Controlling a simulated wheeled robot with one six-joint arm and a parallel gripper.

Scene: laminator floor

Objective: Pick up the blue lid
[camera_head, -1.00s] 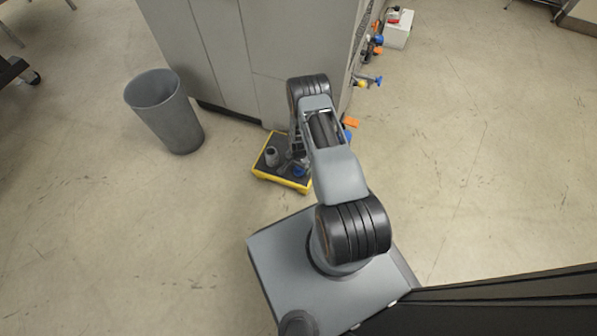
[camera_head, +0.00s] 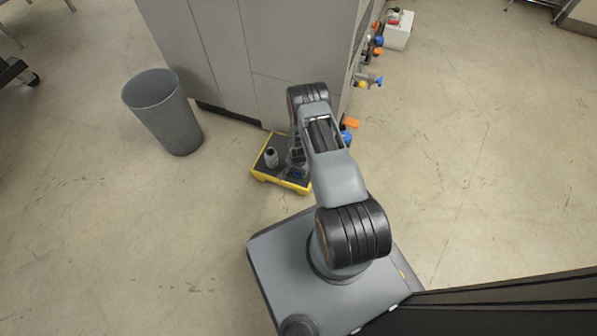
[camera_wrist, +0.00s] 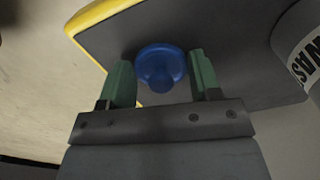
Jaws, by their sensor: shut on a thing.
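The blue lid (camera_wrist: 160,66) is a round blue piece with a raised knob, seen between the two green fingertips in the wrist view. My gripper (camera_wrist: 161,60) is shut on it, with a finger at either side. I cannot tell whether the lid is touching the tray's dark surface.
The yellow-edged tray (camera_head: 281,183) stands on the floor by a grey cabinet (camera_head: 285,60). A grey bottle (camera_head: 271,157) stands on it, its label partly visible in the wrist view (camera_wrist: 303,55). A grey bin (camera_head: 165,112) stands left. Floor at right is open.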

